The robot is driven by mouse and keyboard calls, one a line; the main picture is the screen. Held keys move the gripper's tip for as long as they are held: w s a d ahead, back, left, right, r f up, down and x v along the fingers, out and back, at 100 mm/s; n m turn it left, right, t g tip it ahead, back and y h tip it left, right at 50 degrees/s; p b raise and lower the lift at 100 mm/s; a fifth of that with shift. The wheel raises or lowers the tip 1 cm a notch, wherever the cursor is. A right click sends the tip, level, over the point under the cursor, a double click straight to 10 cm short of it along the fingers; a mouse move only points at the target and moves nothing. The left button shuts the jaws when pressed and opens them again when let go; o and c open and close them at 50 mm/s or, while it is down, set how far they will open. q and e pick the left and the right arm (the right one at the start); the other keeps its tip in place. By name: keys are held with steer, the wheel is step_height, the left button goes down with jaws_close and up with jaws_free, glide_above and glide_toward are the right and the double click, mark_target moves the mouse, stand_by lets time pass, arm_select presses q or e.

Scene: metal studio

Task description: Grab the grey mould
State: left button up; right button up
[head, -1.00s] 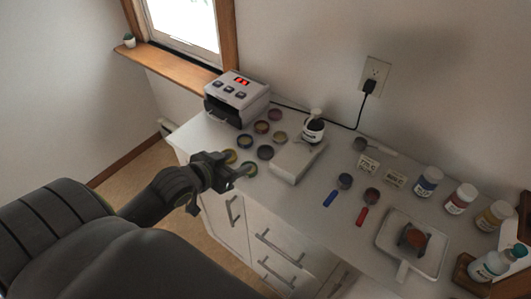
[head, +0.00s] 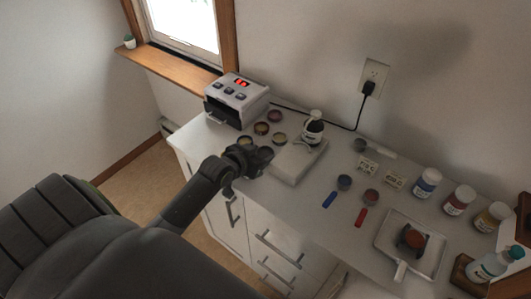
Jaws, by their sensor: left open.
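My left gripper (head: 262,158) reaches in from the left and hovers over the left end of the counter. It is open, with nothing seen between its fingers. Several small round moulds sit in front of the heater box, among them a yellowish one (head: 261,128), a reddish one (head: 275,115) and another round mould (head: 280,138). A dark mould (head: 245,141) shows just behind my gripper. My gripper and wrist hide the nearer moulds. I cannot tell for sure which mould is the grey one. My right gripper is not in view.
A heater box (head: 237,100) with a red display stands at the back left. A flat pale scale (head: 298,160) with a dark bottle (head: 313,128) is right of my gripper. Scoops, jars and a white tray (head: 425,263) lie further right.

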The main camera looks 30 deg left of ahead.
arm_select(q)
steer(key=shift+w+f, duration=0.25)
steer(key=shift+w, duration=0.25)
steer(key=shift+c, duration=0.2)
steer(key=c, duration=0.5)
steer(key=shift+c, duration=0.2)
